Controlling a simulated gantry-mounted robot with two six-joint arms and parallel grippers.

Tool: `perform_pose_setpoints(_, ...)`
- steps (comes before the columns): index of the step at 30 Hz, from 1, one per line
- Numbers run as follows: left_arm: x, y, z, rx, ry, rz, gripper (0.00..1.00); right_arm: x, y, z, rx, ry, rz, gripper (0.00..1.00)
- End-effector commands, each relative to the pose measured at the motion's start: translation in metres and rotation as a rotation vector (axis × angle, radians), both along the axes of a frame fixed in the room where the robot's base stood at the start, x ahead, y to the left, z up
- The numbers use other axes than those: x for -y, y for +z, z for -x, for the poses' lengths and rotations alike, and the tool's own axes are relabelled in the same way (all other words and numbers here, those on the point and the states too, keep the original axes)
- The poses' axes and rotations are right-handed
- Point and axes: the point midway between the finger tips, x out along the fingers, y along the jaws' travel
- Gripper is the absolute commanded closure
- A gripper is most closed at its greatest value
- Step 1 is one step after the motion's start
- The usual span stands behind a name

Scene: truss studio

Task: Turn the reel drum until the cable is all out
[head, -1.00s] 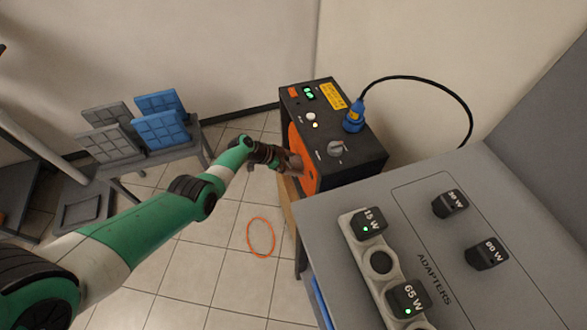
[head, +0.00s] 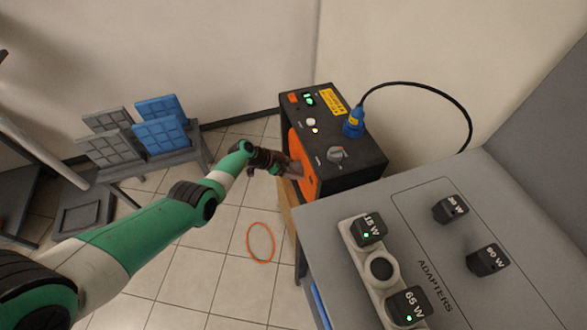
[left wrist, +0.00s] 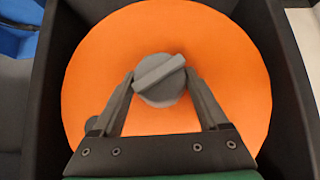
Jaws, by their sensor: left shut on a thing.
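The orange reel drum (head: 303,165) is set in the left side of a black box (head: 345,150); in the left wrist view its orange face (left wrist: 235,60) fills the middle. A grey knob with a raised bar (left wrist: 160,80) sits at the drum's centre. My left gripper (head: 290,168) is at the drum face, and in the left wrist view (left wrist: 160,82) its fingers are shut on the knob from both sides. An orange loop of cable (head: 260,242) lies on the tiled floor. My right gripper is not in view.
A grey bench (head: 430,210) with a power strip (head: 378,268) and black adapters stands at the right. A blue plug (head: 352,122) with a black cable is on top of the box. A rack of grey and blue panels (head: 160,135) stands at the left.

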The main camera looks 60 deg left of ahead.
Motion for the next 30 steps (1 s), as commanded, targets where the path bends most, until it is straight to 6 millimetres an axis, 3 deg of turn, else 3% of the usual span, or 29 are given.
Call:
perform_pose_setpoints(8,0.001,0.000,0.001,0.009,-0.001,-0.049,1.00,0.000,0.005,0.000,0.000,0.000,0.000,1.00)
perform_pose_setpoints(16,0.003,-0.001,0.002,0.043,-0.001,-0.206,1.00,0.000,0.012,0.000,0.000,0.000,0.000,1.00)
perform_pose_setpoints(30,0.005,-0.004,0.002,0.113,0.000,-0.519,1.00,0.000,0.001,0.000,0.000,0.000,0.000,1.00)
